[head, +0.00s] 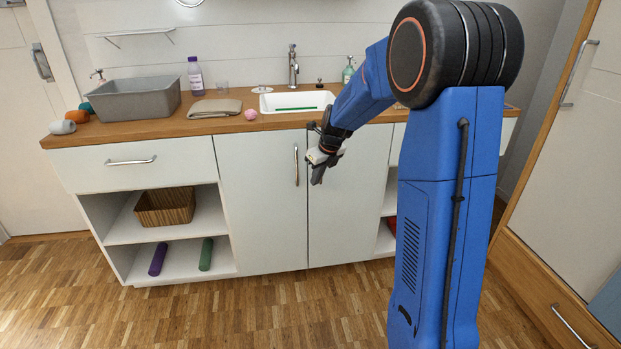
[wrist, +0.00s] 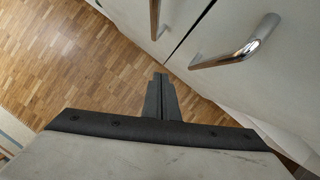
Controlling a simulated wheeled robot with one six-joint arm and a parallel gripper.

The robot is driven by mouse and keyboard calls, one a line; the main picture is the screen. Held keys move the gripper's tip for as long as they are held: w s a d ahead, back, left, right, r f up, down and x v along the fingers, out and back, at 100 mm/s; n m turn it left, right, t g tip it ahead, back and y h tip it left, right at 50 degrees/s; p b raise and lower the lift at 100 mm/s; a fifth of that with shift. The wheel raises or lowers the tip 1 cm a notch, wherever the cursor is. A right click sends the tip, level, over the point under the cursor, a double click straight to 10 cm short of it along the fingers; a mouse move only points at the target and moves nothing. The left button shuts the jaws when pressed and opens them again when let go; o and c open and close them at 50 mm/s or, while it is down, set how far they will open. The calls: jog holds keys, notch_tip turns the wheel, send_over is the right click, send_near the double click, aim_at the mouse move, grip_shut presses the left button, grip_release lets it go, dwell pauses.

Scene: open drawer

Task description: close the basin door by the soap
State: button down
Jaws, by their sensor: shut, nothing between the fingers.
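The white basin cabinet has two doors under the white basin (head: 290,101). The left door (head: 262,205) has an upright metal handle (head: 297,166). The right door (head: 345,205) is on the side of the green pump bottle (head: 348,72), which looks like soap. The right door's handle is mostly hidden behind my gripper in the head view, but a near handle (wrist: 240,45) shows in the wrist view, right of the fingertips. How far that door stands open is hard to tell. My gripper (head: 318,176) is shut and empty in front of the right door; its fingertips (wrist: 160,80) point down past the handle.
A grey tub (head: 135,97), purple bottle (head: 195,76) and folded cloth (head: 214,108) stand on the wooden counter. Open shelves with a basket (head: 165,207) are at left. A tall cabinet (head: 575,130) stands at right. The floor in front is clear.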

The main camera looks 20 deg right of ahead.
jog(key=a+v, duration=0.1)
jog(key=v, duration=0.9)
jog(key=shift+a, duration=0.45)
jog(key=s+a+r+n, duration=0.2)
jog(key=s+a+n, duration=0.1)
jog(key=s+n, duration=0.6)
jog(key=s+a+r+n, duration=0.25)
jog(key=s+n, duration=0.35)
jog(key=s, duration=0.4)
jog(key=s+a+f+n, duration=0.1)
jog(key=s+f+n, duration=0.1)
jog(key=s+n, duration=0.6)
jog(key=s+a+f+n+h, duration=0.1)
jog(key=s+f+n, duration=0.2)
jog(key=s+n, duration=0.6)
jog(key=s, duration=0.3)
jog(key=shift+s+a+n+t, duration=0.25)
jog(key=shift+s+n+t, duration=0.05)
jog(key=shift+s, duration=0.05)
